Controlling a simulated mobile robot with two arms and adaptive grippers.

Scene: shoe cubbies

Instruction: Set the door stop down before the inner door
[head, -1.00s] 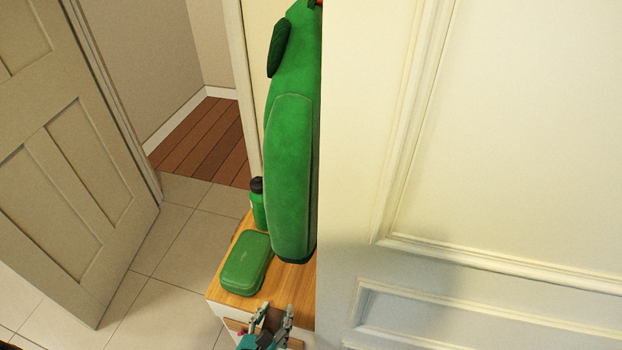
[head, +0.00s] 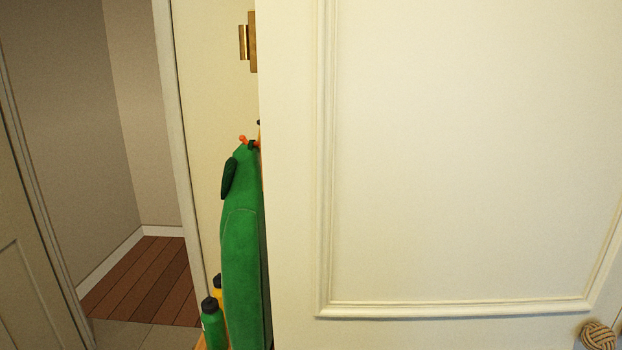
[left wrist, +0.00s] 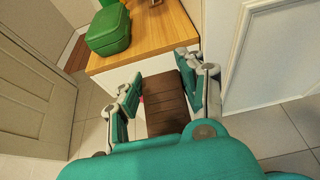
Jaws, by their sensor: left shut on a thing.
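My left gripper (left wrist: 160,80) shows in the left wrist view, its fingers on either side of a brown block (left wrist: 166,108), which looks like the door stop. It holds the block in front of a white cabinet with a wooden top (left wrist: 150,38). The block's far end and underside are hard to make out. A beige panelled door (head: 28,285) stands at the left edge of the head view, beside an opening onto a wooden floor (head: 145,280). It also shows in the left wrist view (left wrist: 35,105). I cannot tell which door is the inner one. My right gripper is out of view.
A large cream door (head: 450,160) fills the right of the head view. A green bag (head: 242,265) and green bottle (head: 212,325) stand beside it. A green case (left wrist: 108,32) lies on the cabinet top. A knotted rope ball (head: 597,335) shows at lower right. Tiled floor is clear at left.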

